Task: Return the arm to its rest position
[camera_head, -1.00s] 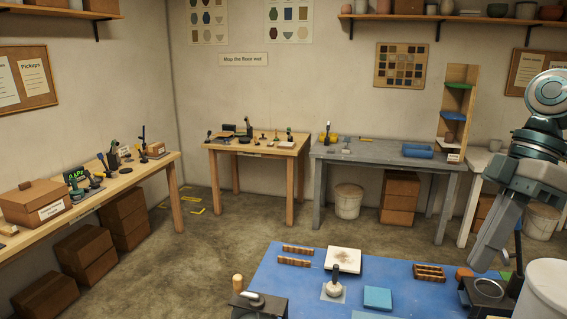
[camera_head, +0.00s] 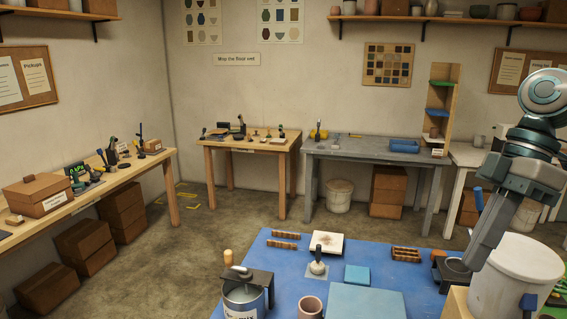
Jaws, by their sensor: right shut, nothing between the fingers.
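My right arm (camera_head: 538,130) comes in at the right edge, its grey-green links folded. My right gripper (camera_head: 474,264) points down and to the left at the arm's lower end, shut with nothing in it. It overlaps a dark round-topped item at the right of the blue-topped table (camera_head: 290,262) in the picture; whether they touch cannot be told. My left gripper is out of view.
On the blue top are a tin (camera_head: 243,298), a mug (camera_head: 310,307), a white tile (camera_head: 327,242), a blue block (camera_head: 357,274) and a wooden rack (camera_head: 406,254). A white bucket (camera_head: 515,278) stands at right. Open floor (camera_head: 190,260) lies at left.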

